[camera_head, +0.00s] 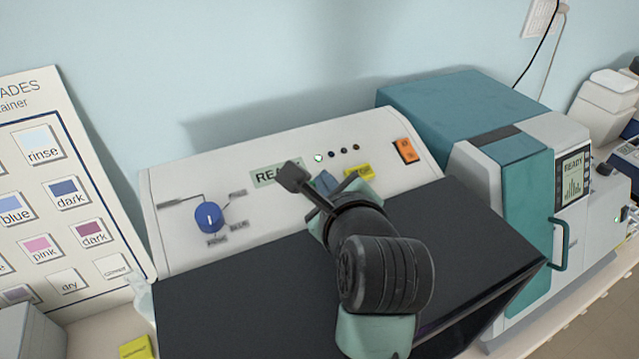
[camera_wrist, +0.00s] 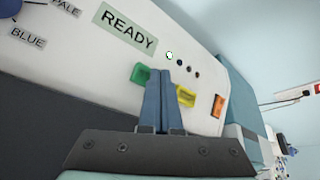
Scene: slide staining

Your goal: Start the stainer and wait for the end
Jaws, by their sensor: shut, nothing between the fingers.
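The stainer (camera_head: 165,185) has a sloped white control panel and a dark front cover (camera_head: 230,290). Its display (camera_wrist: 128,30) reads READY in the wrist view and is partly covered by my arm in the head view. A green button (camera_wrist: 140,74) and a yellow button (camera_wrist: 186,96) sit below the display. The leftmost of several small lights (camera_head: 318,158) glows pale green; the others are dark. My gripper (camera_wrist: 160,72) is shut and empty, its blue fingertips over the panel between the green and yellow buttons. I cannot tell whether they touch it. In the head view my gripper hides the green button.
A blue knob (camera_head: 209,217) is at the panel's left and an orange switch (camera_head: 406,151) at its right. A teal and white machine (camera_head: 510,165) stands close on the right. A colour chart (camera_head: 50,190) stands left. A yellow note (camera_head: 136,348) lies at the front left.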

